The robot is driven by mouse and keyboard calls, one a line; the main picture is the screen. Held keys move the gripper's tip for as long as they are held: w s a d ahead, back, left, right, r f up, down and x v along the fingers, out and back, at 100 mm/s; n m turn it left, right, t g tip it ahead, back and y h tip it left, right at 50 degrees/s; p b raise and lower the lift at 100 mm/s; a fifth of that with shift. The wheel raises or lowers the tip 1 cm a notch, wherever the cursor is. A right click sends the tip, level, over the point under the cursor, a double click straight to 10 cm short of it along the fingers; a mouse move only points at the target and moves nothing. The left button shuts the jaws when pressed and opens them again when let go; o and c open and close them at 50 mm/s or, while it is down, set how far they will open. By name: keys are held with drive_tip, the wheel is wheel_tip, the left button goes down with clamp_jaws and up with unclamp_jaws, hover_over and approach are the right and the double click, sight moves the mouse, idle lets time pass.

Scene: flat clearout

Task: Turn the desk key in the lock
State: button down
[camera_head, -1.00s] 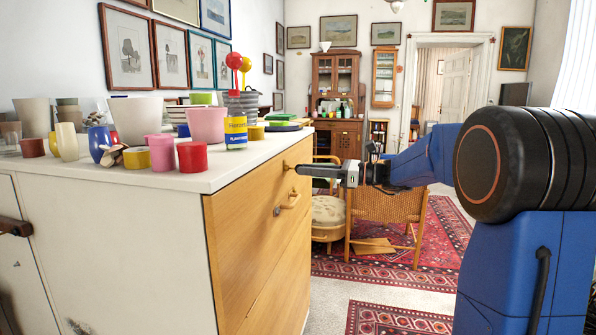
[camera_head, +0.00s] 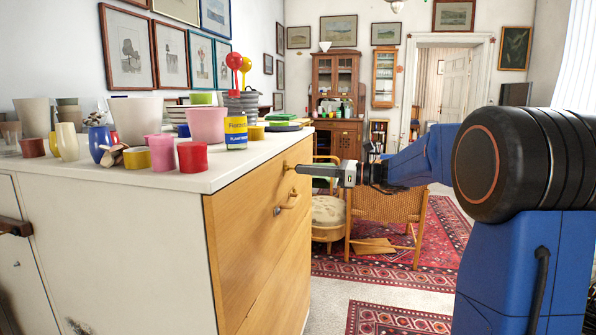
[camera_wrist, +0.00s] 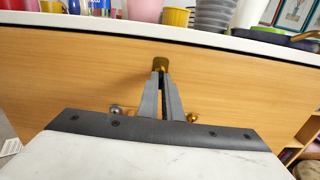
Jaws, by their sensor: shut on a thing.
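My gripper (camera_head: 297,168) reaches in from the right to the upper part of the wooden desk front (camera_head: 255,215). In the wrist view my gripper (camera_wrist: 161,76) has its two fingers close together around a small brass piece, the key (camera_wrist: 160,64), at the wooden face. The fingers hide most of the key, and the keyhole cannot be made out. How far the key is turned cannot be told.
Cups and a yellow-blue can (camera_head: 236,133) crowd the white top. A wicker chair (camera_head: 388,207) stands behind the gripper.

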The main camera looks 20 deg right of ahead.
drive_tip(key=shift+m, duration=3.4)
drive_tip(key=shift+m, duration=1.7)
